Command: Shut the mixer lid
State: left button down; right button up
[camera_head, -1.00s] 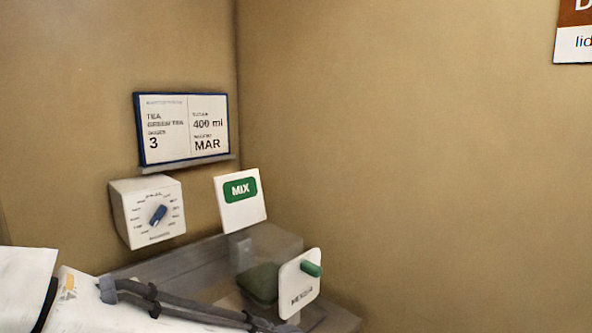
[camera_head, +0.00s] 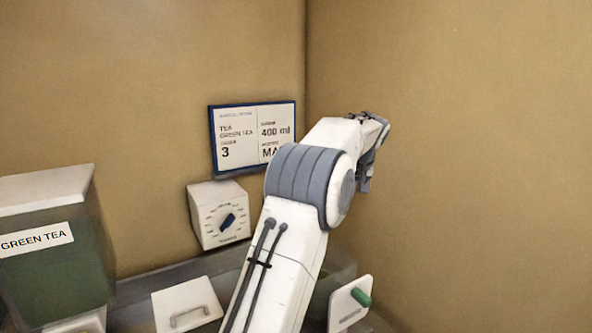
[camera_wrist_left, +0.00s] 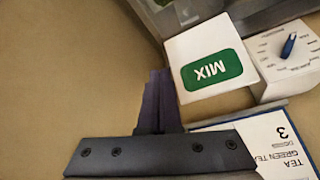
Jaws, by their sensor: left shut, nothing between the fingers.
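The mixer's white front panel with a green knob (camera_head: 350,303) shows low in the head view, beside my arm. My arm hides most of the clear mixer body and the raised panel in that view. A white panel with a green MIX label (camera_wrist_left: 212,68) stands close to my left gripper in the wrist view; it appears to be the open lid. My left gripper (camera_head: 368,170) is raised above and behind the mixer area, near the wall corner. Its shut, empty fingers (camera_wrist_left: 158,85) are beside the MIX panel's edge; contact cannot be told. My right gripper is out of view.
A white dial box (camera_head: 219,215) and a blue-framed recipe card (camera_head: 235,140) are on the wall left of my arm. A GREEN TEA container (camera_head: 55,265) stands at left. A white lid with a handle (camera_head: 187,305) lies in front. The right wall is bare.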

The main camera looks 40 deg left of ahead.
pick_arm(q)
jog(key=a+r+n+y+p, duration=0.1)
jog(key=a+r+n, duration=0.1)
jog(key=a, duration=0.6)
jog(key=a+r+n+y+p, duration=0.1)
jog(key=a+r+n+p, duration=0.15)
jog(key=a, duration=0.55)
jog(key=shift+g, duration=0.4)
jog(key=shift+w+a+f+p, duration=0.15)
jog(key=shift+a+f+p, duration=0.15)
jog(key=shift+f+p, duration=0.7)
jog(key=shift+w+a+f+p, duration=0.2)
jog(key=shift+a+f+p, duration=0.15)
jog(key=shift+f, duration=1.1)
jog(key=shift+w+a+f+p, duration=0.2)
jog(key=shift+f+p, duration=0.5)
jog(key=shift+f, duration=0.55)
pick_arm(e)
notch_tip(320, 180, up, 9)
